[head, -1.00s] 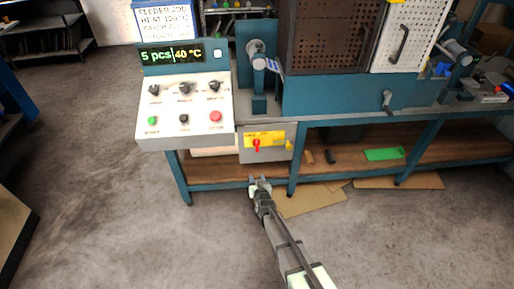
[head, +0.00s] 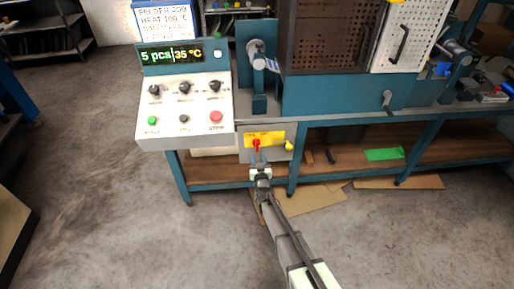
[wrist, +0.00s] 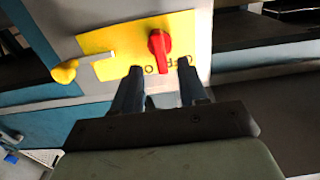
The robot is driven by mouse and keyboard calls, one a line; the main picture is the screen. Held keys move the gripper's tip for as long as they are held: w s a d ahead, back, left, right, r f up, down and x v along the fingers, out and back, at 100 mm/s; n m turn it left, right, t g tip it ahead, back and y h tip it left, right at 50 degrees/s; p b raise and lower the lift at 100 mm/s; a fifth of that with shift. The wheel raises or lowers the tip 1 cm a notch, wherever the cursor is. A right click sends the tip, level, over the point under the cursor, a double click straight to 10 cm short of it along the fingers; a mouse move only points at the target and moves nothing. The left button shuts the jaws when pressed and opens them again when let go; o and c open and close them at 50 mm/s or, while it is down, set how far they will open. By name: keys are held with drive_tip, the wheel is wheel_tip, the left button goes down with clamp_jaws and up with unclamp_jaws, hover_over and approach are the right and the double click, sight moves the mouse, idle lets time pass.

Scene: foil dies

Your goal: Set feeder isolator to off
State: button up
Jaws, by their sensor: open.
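The feeder isolator is a grey box (head: 252,157) under the bench with a yellow plate (head: 272,138) and a red handle (head: 257,144). In the wrist view the red handle (wrist: 158,48) stands roughly upright on the yellow plate (wrist: 118,42), slightly tilted. Lettering shows below the handle, partly hidden by my fingers. My gripper (head: 260,163) is just below the handle in the head view. In the wrist view my gripper (wrist: 161,78) is open, its two fingers on either side of the handle's lower end. I cannot tell whether either finger touches it.
A yellow knob or padlock (head: 289,146) sits at the plate's right in the head view. The control panel (head: 184,104) with knobs and buttons overhangs at upper left. A bench leg (head: 293,172) stands close right of the box. The floor in front is clear except for cardboard (head: 312,200).

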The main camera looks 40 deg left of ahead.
sight(257, 149)
drive_tip(key=x, duration=0.8)
clamp_jaws()
